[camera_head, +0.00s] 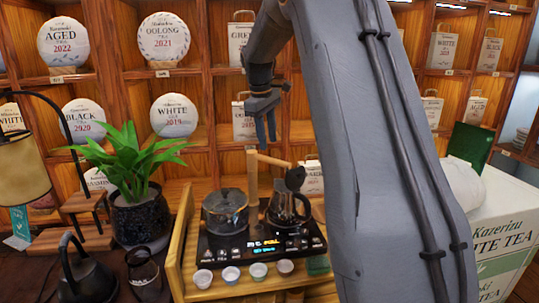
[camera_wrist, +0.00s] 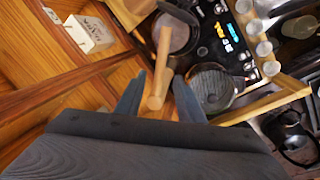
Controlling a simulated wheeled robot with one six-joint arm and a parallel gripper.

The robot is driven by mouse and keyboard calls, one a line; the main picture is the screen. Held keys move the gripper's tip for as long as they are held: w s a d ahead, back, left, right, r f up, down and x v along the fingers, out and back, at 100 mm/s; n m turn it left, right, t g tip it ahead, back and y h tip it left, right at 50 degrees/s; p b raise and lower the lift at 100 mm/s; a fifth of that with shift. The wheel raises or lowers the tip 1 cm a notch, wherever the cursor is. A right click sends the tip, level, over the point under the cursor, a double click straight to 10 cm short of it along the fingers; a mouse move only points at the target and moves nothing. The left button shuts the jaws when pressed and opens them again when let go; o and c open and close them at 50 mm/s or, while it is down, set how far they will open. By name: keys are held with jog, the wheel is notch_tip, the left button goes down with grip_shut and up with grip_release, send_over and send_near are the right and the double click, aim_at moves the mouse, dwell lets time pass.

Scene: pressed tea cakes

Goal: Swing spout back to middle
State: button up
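The wooden spout (camera_head: 273,160) is a pale bar reaching right from the top of an upright wooden post (camera_head: 252,182), between a lidded pot (camera_head: 225,211) on the left and a dark-handled kettle (camera_head: 289,208) on the right. My gripper (camera_head: 266,138) points down just above the spout. In the wrist view, my gripper (camera_wrist: 158,100) is open, its blue-grey fingers well apart. Pale wood (camera_wrist: 165,62) of the spout assembly ends between them in the picture, with gaps on both sides. I cannot tell whether the fingertips are level with it.
Several small cups (camera_head: 258,270) stand along the front of the wooden tray (camera_head: 178,272), before the lit black panel (camera_head: 262,249). A potted plant (camera_head: 138,185) and a black kettle (camera_head: 86,278) are on the left. Shelves with tea cakes stand close behind.

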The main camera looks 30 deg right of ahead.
aim_at(270, 159)
jog(key=f, duration=0.2)
jog(key=f+p, duration=0.1)
jog(key=f, duration=0.1)
jog(key=d+f, duration=0.1)
jog(key=f, duration=0.1)
jog(key=shift+w+f+p, duration=0.2)
jog(key=shift+w+p, duration=0.05)
jog(key=shift+p, duration=0.05)
grip_shut()
